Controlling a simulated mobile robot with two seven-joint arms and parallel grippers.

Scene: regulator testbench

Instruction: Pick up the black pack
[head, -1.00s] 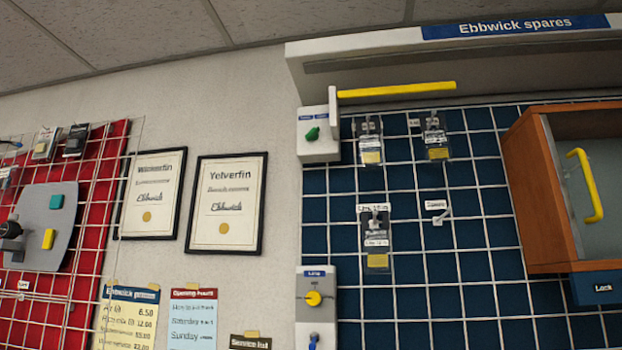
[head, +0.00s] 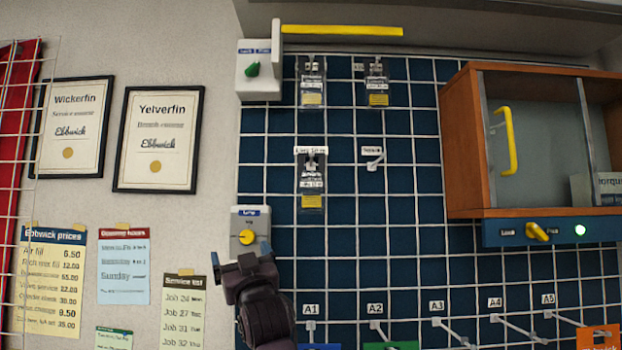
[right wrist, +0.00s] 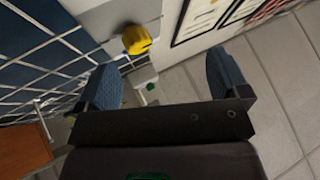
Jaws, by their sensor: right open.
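My right gripper (head: 246,259) is open and empty, low in the head view, below and left of the lower pack. It is just under the grey box with the yellow knob (head: 246,238). In the right wrist view the open fingers (right wrist: 165,82) show with nothing between them that they touch. My left gripper is not in view.
A wooden cabinet (head: 460,140) with a yellow handle (head: 505,140) juts out at the right. A yellow bar (head: 342,31) runs above the upper packs. The yellow knob also shows in the right wrist view (right wrist: 136,39).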

